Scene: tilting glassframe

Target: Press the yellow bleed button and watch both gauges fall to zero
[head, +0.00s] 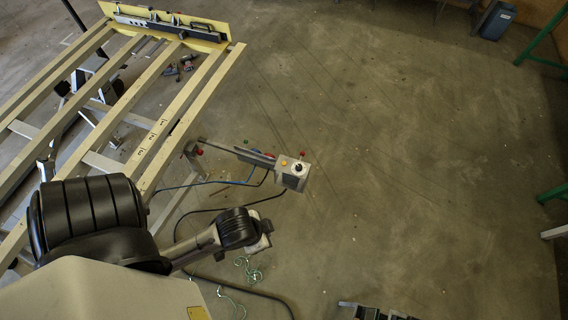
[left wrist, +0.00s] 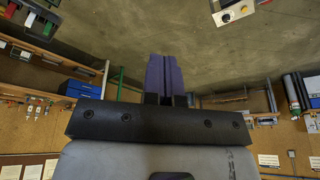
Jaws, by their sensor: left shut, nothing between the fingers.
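The control box (head: 291,179) sits at the end of a rail beside the tilting frame in the head view. The yellow button (head: 284,164) is on its top face, next to a black knob (head: 299,169). In the head view my left wrist is below and left of the box, and the fingers are hidden. I cannot make out the gauges.
The slatted tilting frame (head: 150,97) fills the upper left. Blue and black hoses (head: 213,209) run from the box area across the floor. Green string (head: 252,270) lies near my left wrist. The concrete floor (head: 420,150) to the right is mostly clear.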

